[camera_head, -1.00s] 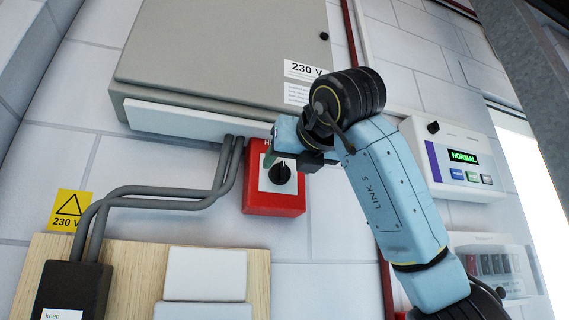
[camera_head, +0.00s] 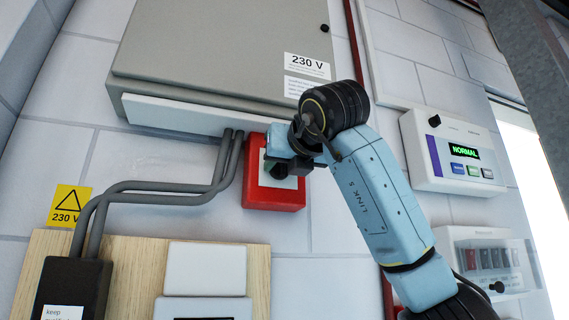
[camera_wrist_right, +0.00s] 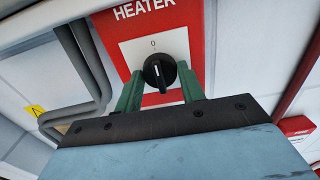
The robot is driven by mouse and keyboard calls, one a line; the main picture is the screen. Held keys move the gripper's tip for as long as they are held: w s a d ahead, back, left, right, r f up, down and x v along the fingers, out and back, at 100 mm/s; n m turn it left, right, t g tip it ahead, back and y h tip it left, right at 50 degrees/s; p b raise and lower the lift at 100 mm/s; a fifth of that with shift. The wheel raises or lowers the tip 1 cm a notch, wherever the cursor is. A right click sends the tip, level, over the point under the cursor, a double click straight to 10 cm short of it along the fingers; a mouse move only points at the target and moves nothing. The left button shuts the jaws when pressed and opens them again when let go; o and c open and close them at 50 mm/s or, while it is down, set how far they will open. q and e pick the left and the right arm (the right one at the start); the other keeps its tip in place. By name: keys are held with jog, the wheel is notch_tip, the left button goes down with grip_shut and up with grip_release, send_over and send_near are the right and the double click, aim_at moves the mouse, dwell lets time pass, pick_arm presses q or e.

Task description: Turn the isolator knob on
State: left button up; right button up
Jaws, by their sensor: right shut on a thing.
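The isolator is a red box (camera_head: 273,199) on the wall with a pale face plate and a black knob (camera_wrist_right: 159,71). In the right wrist view the red plate (camera_wrist_right: 199,30) reads HEATER, and a 0 is printed above the knob. The knob's white mark points up, about toward the 0. My right gripper (camera_wrist_right: 160,90) has its green fingers on either side of the knob and is shut on it. In the head view my right gripper (camera_head: 278,168) covers most of the face plate and the knob. My left gripper is not in view.
A grey cabinet (camera_head: 215,60) marked 230 V hangs just above the red box. Grey conduits (camera_head: 160,188) run close to its left. A panel reading NORMAL (camera_head: 462,153) is at right. A wooden board (camera_head: 135,275) with boxes is below left. The wall directly below the red box is bare.

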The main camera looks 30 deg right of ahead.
jog(key=shift+m, duration=0.4)
jog(key=m+b, duration=0.1)
jog(key=m, duration=0.1)
jog(key=shift+m, duration=0.4)
jog(key=m+b, duration=0.1)
jog(key=m, duration=0.3)
jog(key=shift+m, duration=0.3)
jog(key=m+b, duration=0.1)
jog(key=m, duration=0.3)
jog(key=shift+m, duration=0.3)
jog(key=shift+m+b, duration=0.5)
jog(key=shift+m, duration=1.7)
jog(key=o, duration=1)
